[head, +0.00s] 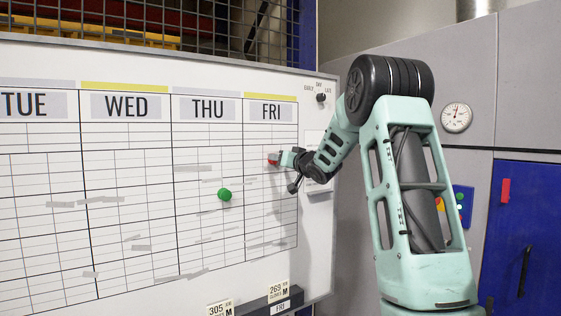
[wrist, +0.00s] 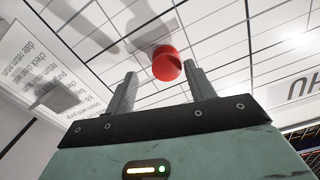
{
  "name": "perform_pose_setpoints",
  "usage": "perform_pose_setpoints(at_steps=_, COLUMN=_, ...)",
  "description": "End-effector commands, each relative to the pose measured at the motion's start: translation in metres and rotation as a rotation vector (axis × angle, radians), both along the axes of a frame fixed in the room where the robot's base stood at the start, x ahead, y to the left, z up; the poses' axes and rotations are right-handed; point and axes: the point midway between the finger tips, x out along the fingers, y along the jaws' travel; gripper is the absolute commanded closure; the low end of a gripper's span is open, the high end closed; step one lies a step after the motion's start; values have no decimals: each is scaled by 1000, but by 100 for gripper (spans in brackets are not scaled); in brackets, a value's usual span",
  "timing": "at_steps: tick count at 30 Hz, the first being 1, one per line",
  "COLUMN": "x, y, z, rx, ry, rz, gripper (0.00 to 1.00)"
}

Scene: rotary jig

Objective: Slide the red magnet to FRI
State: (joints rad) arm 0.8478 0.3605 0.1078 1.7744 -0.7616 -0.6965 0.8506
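The red magnet (head: 273,160) is on the whiteboard in the FRI column, in its upper part below the FRI heading (head: 271,110). In the wrist view the round red magnet (wrist: 167,63) lies just beyond and between my two fingertips. My gripper (wrist: 160,80) is open, with a clear gap between its fingers. In the head view my gripper (head: 284,159) is at the board, just right of the magnet, and partly covers it. I cannot tell whether a finger touches the magnet.
A green magnet (head: 224,195) sits in the THU column. Grey strips are scattered on the whiteboard (head: 120,225). A small knob (head: 321,97) is at the board's upper right. A white printed sheet (wrist: 45,75) is left of my gripper.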

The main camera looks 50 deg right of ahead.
Motion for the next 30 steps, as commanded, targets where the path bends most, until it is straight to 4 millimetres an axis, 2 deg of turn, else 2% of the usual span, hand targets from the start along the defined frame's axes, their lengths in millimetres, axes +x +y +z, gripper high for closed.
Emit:
perform_pose_setpoints(at_steps=8, x=1, y=3, z=-1, rx=0, ry=1, rz=5, gripper=47)
perform_pose_setpoints(at_steps=13, x=-14, y=7, z=-2, rx=-2, ry=1, rz=4, gripper=47)
perform_pose_setpoints(at_steps=30, x=-134, y=42, z=-2, rx=-2, ry=-1, rz=4, gripper=47)
